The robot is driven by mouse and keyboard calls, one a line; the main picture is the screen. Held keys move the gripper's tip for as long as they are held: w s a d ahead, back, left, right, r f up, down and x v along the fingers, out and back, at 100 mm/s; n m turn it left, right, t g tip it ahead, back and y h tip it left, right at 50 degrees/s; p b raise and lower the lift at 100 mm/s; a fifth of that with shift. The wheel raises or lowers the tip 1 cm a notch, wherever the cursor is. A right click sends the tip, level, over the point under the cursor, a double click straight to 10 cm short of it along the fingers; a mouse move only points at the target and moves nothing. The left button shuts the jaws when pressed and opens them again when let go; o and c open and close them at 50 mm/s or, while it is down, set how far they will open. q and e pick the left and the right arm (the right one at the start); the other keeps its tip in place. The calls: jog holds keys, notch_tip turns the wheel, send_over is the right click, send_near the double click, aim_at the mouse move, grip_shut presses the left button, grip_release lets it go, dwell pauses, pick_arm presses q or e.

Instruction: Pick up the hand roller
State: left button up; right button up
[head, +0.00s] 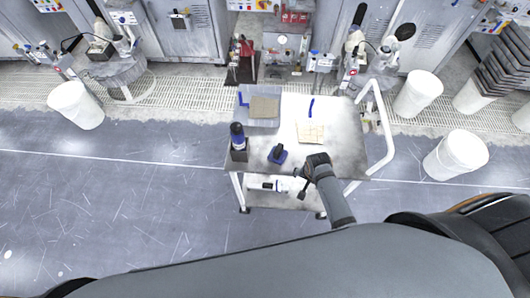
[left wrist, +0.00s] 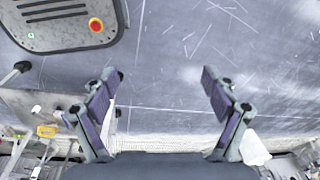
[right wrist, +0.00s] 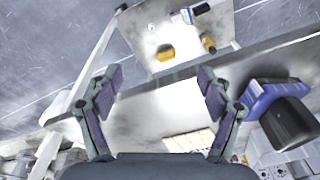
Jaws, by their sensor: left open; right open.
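A blue and black tool (head: 278,154), which looks like the hand roller, lies on the cart top near its front edge. In the right wrist view it shows at the right as a blue body with a dark cylinder (right wrist: 285,118). My right gripper (head: 302,180) is open and empty at the cart's front edge, right of the roller and apart from it; its fingers also show in the right wrist view (right wrist: 156,78). My left gripper (left wrist: 160,78) is open and empty over bare floor in the left wrist view. It does not show in the head view.
The cart (head: 345,150) also holds a dark bottle with a blue band (head: 238,138), a grey tray (head: 258,121), a tan pad (head: 311,133) and a blue strip (head: 311,106). A white rail (head: 383,115) bounds its right side. White bins (head: 456,155) stand at right.

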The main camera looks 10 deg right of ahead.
aim_at(279, 148)
jog(key=w+r+m, duration=0.1)
jog(key=m, duration=0.1)
jog(key=w+a+r+m+p, duration=0.1)
jog(key=w+r+m, duration=0.1)
jog(key=shift+w+a, duration=0.1)
jog(key=shift+w, duration=0.2)
jog(key=w+a+r+m, duration=0.2)
jog(key=w+r+m, duration=0.1)
jog(key=r+m, duration=0.1)
jog(key=w+a+r+m+g+p, duration=0.1)
jog(key=w+a+r+m, duration=0.1)
jog(key=w+r+m, duration=0.1)
jog(key=w+a+r+m+p, duration=0.1)
jog(key=w+a+r+m, duration=0.2)
jog(key=r+m, duration=0.1)
jog(key=shift+a+r+m+g+y, duration=0.1)
jog(key=shift+r+m+g+y, duration=0.3)
jog(key=shift+m, duration=0.3)
jog(key=shift+w+a+r+m, duration=0.15)
jog(key=shift+r+m, duration=0.1)
jog(key=shift+m, duration=0.25)
jog(key=shift+f, duration=3.1)
notch_tip(279, 148, down, 5)
jog(key=b, duration=0.3)
jog(key=shift+r, duration=0.35)
grip_shut()
pick_arm(q)
jog(key=shift+d+r, duration=0.15)
jog(key=shift+d, duration=0.5)
